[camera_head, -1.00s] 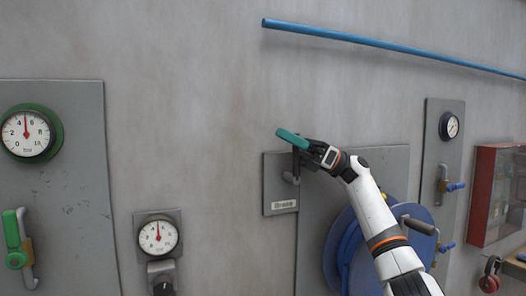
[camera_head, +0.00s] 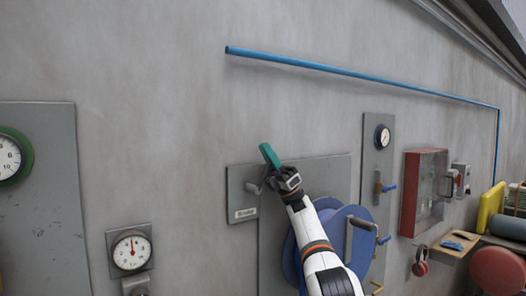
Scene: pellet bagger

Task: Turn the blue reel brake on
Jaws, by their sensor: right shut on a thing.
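The blue reel (camera_head: 308,246) is mounted on a grey wall panel in the lower middle, partly hidden behind my right arm. To its upper left is a grey plate (camera_head: 237,200) with a small label (camera_head: 245,214) that appears to read "Brake". A teal lever handle (camera_head: 269,154) stands out from this plate, tilted up and to the left, with its grey mount (camera_head: 253,188) below. My right gripper (camera_head: 281,175) is shut on the lower end of the teal handle; the fingers hide part of the lever. My left gripper is not in view.
A gauge panel with a blue-handled valve (camera_head: 386,187) and a red-framed box (camera_head: 408,194) are on the wall to the right. A blue pipe (camera_head: 350,74) runs above. Gauges are at left.

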